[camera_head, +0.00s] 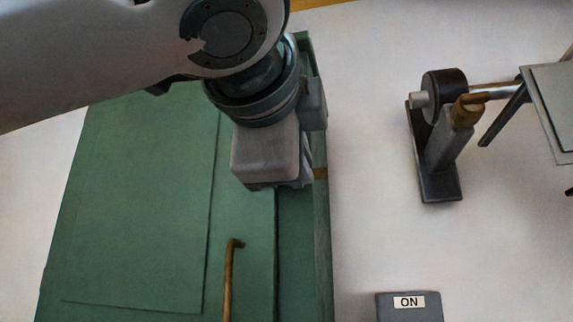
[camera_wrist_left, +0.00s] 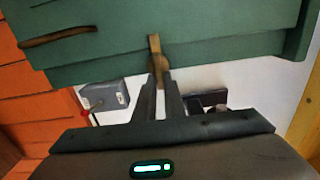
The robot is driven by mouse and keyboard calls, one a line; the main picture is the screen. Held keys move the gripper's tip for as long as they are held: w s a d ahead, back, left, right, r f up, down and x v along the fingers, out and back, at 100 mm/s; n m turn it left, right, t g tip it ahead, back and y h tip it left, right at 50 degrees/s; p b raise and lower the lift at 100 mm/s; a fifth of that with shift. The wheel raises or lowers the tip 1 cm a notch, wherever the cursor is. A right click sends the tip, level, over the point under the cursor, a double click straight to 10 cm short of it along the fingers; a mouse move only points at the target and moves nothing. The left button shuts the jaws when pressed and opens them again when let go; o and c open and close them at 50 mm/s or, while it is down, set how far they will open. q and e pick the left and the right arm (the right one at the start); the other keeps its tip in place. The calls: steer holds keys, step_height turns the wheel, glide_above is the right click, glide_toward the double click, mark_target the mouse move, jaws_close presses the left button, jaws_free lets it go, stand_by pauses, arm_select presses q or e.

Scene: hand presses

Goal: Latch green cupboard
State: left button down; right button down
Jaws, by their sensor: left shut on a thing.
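The green cupboard (camera_head: 150,190) fills the left of the head view, with a brass handle (camera_head: 229,278) on its door. In the left wrist view the cupboard (camera_wrist_left: 200,32) spans the top. A brass latch (camera_wrist_left: 155,44) sits at its edge, and a small bit of brass (camera_head: 320,174) shows in the head view. My left gripper (camera_wrist_left: 160,80) is shut on the latch, with its fingertips at the latch's lower part. In the head view the left gripper (camera_head: 300,182) is over the cupboard's right side and hides part of it. I cannot tell whether the door is fully closed. My right gripper is not visible.
A dark press-like device (camera_head: 440,140) with a brass-topped grey post stands on the pale surface to the right. A grey box (camera_head: 409,307) labelled ON lies at the bottom. An orange panelled unit (camera_wrist_left: 30,105) is at the left of the wrist view. Pale surface between cupboard and device is clear.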

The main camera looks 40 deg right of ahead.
arm_select(q)
steer(key=shift+f, duration=0.1)
steer(key=c, duration=1.9)
jaws_free()
steer(key=shift+o, duration=0.3)
steer(key=shift+w, duration=0.1)
steer(key=shift+d, duration=0.1)
steer(key=b+v, duration=0.7)
steer(key=v, duration=1)
steer(key=shift+b, duration=0.4)
